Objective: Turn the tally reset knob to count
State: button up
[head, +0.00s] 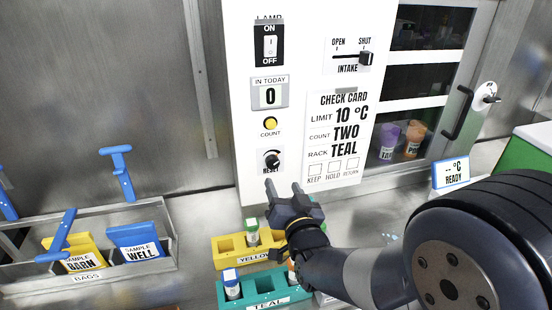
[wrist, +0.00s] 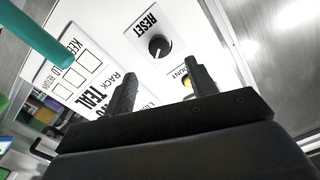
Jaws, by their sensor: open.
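The reset knob (head: 271,160) is a round black dial on the white panel, with "RESET" printed under it and a light pointer mark whose setting I cannot read surely. It also shows in the wrist view (wrist: 160,47), where RESET reads upside down. My gripper (head: 284,186) is open and empty, just below and right of the knob in the head view, apart from it. In the wrist view its two fingers (wrist: 160,74) stand spread with the knob beyond their tips. The tally display (head: 270,96) reads 0. The yellow COUNT button (head: 270,124) is above the knob.
A lamp switch (head: 270,45) and intake slider (head: 352,58) are higher on the panel. A check card (head: 335,135) is beside the knob. Yellow (head: 232,247) and teal (head: 262,285) racks stand below my gripper. A bag bin (head: 178,262) is at left.

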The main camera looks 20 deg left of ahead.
aim_at(274, 165)
jog(key=p+x, duration=0.2)
jog(key=x, duration=0.7)
jog(key=shift+w+f, duration=0.1)
jog(key=shift+w, duration=0.25)
jog(key=shift+c, duration=0.2)
jog(key=c, duration=0.9)
jog(key=shift+c, duration=0.2)
